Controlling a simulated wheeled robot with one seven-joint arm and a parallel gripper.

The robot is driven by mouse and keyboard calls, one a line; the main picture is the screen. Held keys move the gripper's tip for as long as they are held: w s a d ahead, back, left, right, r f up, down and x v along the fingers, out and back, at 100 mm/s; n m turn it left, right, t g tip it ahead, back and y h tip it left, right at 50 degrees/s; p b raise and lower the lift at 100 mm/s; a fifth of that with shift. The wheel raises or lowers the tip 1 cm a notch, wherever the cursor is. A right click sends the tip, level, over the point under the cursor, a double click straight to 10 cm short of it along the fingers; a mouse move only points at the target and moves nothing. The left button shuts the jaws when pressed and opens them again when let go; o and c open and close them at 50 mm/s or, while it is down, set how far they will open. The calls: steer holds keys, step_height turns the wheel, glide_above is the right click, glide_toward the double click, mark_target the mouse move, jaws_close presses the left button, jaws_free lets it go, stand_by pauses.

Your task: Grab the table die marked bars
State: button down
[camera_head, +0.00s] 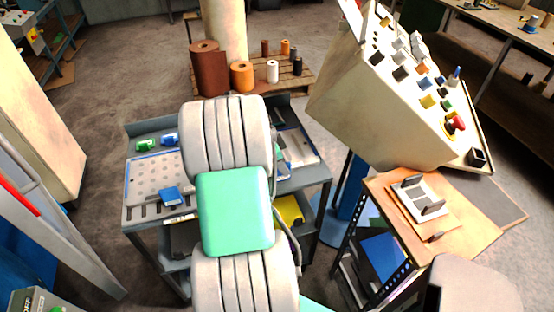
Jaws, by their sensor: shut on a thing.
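Small blocks that look like dies are on the grey cart (323,172): a green one (146,145) and a blue one (169,139) at the back left, and another blue one (171,195) farther forward on a pale perforated board (150,178). Their marks are too small to read, so I cannot tell which one bears bars. My grey and green arm crosses the middle of the cart and hides much of its top. My gripper and anything in its jaws are hidden behind the arm.
A control console (390,110) with coloured buttons stands at the right. Below it, a wooden-topped stand (470,215) carries a white plate with dark bars. Brown and orange rolls (208,70) stand on a pallet behind the cart. A yellow bin (289,211) is on the lower shelf.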

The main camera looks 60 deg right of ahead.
steer(key=shift+d+r, duration=0.1)
steer(key=shift+r, duration=0.15)
